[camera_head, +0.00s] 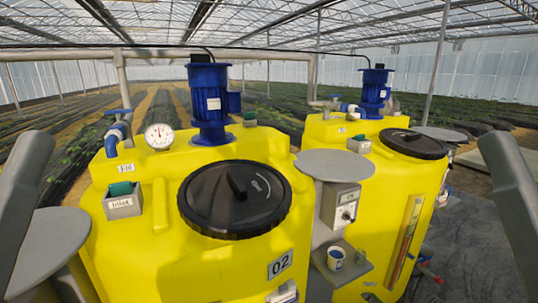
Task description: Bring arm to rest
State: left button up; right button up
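Grey parts of my left and right arms stand at the left and right picture edges. Neither gripper's fingers show in this view. A yellow tank (150,265) marked 02 stands in front of me, with a black lid (215,222) seated on top. A second yellow tank (345,128) with its own black lid (420,147) stands behind it to the right. Neither arm visibly touches the tanks.
Blue motors (208,115) and (372,95) stand on the tanks. A round gauge (159,136), a green-topped box (122,200), a control box (341,205) and round grey plates (328,165) are nearby. A white cup (335,259) sits on a small grey shelf (352,270).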

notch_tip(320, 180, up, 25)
jog(key=p, duration=2.2)
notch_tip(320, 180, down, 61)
jog(key=b, duration=6.1)
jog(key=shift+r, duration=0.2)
